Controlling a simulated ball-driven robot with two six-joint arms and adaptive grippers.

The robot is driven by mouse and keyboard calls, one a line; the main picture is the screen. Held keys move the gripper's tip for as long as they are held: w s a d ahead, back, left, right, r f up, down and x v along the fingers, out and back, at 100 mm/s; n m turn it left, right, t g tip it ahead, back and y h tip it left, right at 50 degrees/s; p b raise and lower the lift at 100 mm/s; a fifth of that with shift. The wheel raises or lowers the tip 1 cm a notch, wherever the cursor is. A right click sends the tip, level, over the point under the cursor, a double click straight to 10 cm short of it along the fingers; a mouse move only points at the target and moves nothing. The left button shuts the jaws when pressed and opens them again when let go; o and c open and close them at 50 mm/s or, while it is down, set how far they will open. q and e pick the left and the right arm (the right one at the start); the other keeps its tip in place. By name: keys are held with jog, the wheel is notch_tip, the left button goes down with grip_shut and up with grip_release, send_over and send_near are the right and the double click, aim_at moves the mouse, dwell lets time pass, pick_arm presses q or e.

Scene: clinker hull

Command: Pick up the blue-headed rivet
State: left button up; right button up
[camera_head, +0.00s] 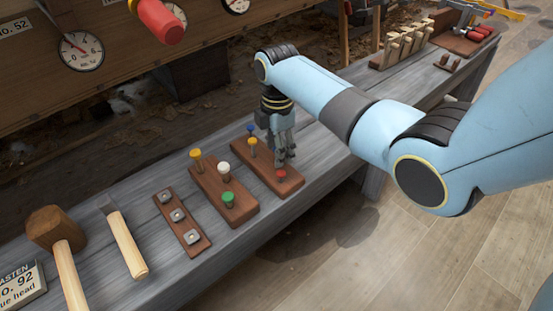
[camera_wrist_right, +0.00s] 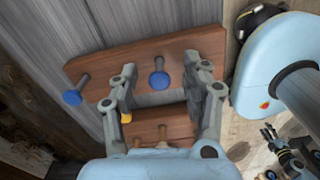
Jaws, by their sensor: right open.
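In the right wrist view, a blue-headed rivet (camera_wrist_right: 159,79) stands on a brown wooden board (camera_wrist_right: 130,60), between the spread fingers of my right gripper (camera_wrist_right: 165,82), with gaps on both sides. A second blue-headed rivet (camera_wrist_right: 73,97) is further left, outside the fingers; I take it for the far blue rivet (camera_head: 251,128) in the head view. In that view my right gripper (camera_head: 283,160) points down over the board (camera_head: 292,185), hiding the nearer blue rivet. A small dark gripper (camera_wrist_right: 270,134), apparently my left one, shows at lower right of the wrist view; its jaw state is unclear.
A yellow rivet (camera_head: 253,146) and a red one (camera_head: 281,174) stand on the same board. A neighbouring board (camera_head: 212,187) holds yellow, white and green rivets. A nut strip (camera_head: 182,220) and mallets lie further left on the grey bench. A peg rack (camera_head: 402,45) stands at the far end.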

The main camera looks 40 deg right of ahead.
jog(key=shift+f, duration=0.1)
jog(key=shift+c, duration=0.3)
grip_shut()
jog(key=shift+r+p, duration=0.45)
jog(key=shift+r, duration=0.2)
notch_tip(320, 180, up, 3)
jog(key=shift+w+f+p, duration=0.1)
jog(key=shift+p, duration=0.6)
pick_arm(q)
notch_tip(320, 180, up, 7)
jog(key=d+p, duration=0.1)
jog(key=p, duration=0.4)
jog(key=shift+w+f, duration=0.2)
jog(key=shift+w, duration=0.15)
pick_arm(e)
jog(key=s+r, duration=0.7)
jog(key=s, duration=0.4)
jog(key=shift+s+d, duration=0.35)
jog(key=shift+s, duration=0.05)
pick_arm(q)
jog(key=shift+s, duration=0.1)
pick_arm(e)
jog(key=shift+a+f, duration=0.1)
